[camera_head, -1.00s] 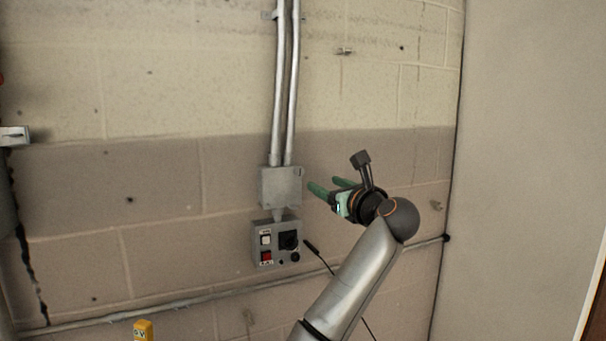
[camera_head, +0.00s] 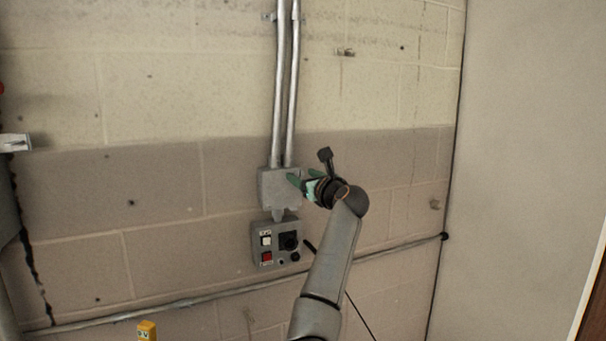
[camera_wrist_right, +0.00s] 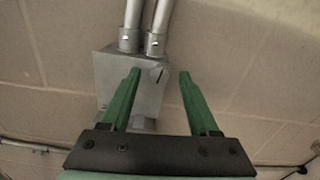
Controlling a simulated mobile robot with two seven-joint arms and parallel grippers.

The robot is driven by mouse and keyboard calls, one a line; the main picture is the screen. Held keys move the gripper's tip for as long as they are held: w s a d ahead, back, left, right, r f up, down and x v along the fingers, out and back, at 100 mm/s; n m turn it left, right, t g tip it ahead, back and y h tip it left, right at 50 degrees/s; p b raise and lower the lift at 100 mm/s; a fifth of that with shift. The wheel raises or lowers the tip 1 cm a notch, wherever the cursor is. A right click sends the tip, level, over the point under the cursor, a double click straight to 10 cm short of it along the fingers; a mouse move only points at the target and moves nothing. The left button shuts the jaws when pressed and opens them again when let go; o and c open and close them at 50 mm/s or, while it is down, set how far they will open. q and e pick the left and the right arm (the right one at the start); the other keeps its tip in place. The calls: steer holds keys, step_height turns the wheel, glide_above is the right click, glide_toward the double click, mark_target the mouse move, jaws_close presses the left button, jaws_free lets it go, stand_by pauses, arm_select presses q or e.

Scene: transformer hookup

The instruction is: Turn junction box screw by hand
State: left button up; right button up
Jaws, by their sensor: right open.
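The grey junction box (camera_head: 272,187) is fixed to the block wall below two metal conduits. In the right wrist view the box (camera_wrist_right: 118,75) shows its front face, with the small screw (camera_wrist_right: 158,76) near its upper right. My right gripper (camera_head: 296,180) reaches the right side of the box in the head view. Its green fingers are apart, and in the right wrist view the gripper (camera_wrist_right: 158,75) has the screw between its fingertips in the picture. I cannot tell whether the fingers touch the box. In the head view the screw is hidden behind the gripper. My left gripper is out of view.
A grey control box (camera_head: 275,245) with a white button, a red button and a black knob hangs just below. Two conduits (camera_head: 285,90) rise above the box. A horizontal pipe (camera_head: 190,301) runs low along the wall. A yellow object (camera_head: 147,331) shows at the bottom edge.

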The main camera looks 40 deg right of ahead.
steer(key=shift+w+d, duration=0.1)
steer(key=shift+w, duration=0.15)
steer(key=shift+c, duration=0.3)
jaws_close()
